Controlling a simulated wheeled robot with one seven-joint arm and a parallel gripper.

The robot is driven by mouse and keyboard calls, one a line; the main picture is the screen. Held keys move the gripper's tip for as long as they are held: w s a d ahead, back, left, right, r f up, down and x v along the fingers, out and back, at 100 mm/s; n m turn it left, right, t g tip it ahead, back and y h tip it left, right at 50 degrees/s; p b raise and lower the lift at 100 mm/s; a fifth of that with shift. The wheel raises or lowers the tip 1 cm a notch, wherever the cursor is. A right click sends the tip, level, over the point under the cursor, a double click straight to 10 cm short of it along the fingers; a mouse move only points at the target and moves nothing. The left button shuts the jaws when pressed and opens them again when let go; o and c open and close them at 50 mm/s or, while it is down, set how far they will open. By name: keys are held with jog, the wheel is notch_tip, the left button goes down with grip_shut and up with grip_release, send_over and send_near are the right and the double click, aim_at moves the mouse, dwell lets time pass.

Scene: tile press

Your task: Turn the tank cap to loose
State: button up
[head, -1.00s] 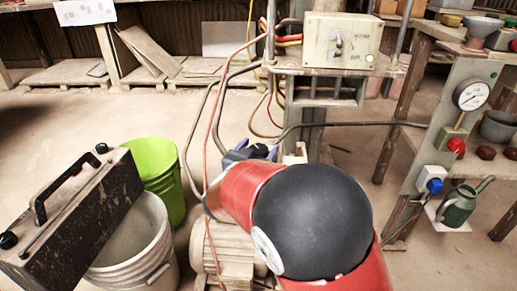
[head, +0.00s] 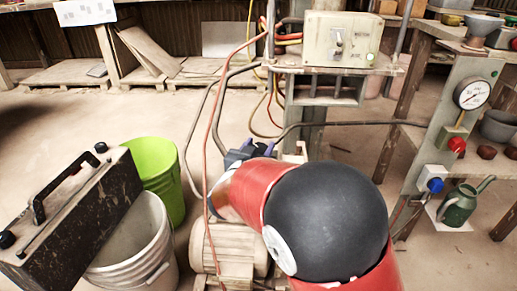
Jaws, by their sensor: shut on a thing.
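My gripper (head: 254,148) is at the middle of the head view, above the ribbed motor-like body (head: 215,252) and in front of the post. Its blue-purple fingers point away from me and are partly hidden behind my red arm. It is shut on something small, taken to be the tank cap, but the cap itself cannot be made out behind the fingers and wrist. Whether the cap is tight or loose cannot be seen.
A control box (head: 341,40) with a switch stands behind. Hoses and an orange cable (head: 208,130) hang close left of my gripper. A dark box with a handle (head: 75,220), a white bucket (head: 130,235) and a green bucket (head: 160,165) stand left. A gauge panel (head: 455,120) stands right.

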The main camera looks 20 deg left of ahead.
jog(key=n+y+b, duration=0.2)
jog(key=y+b, duration=0.1)
jog(key=n+y+b, duration=0.1)
jog(key=y, duration=0.1)
jog(key=shift+d+f+g, duration=0.15)
jog(key=shift+f+g, duration=0.1)
jog(key=shift+g, duration=0.05)
jog(key=n+g+y+b, duration=0.1)
jog(key=n+y, duration=0.1)
jog(key=y, duration=0.1)
jog(key=shift+r+b, duration=0.2)
jog(key=shift+b, duration=0.15)
jog(key=shift+n+g+y, duration=0.4)
jog(key=shift+n+y, duration=0.3)
jog(key=shift+y, duration=0.4)
jog(key=o, duration=1)
jog(key=shift+v, duration=3.85)
jog(key=shift+r, duration=0.15)
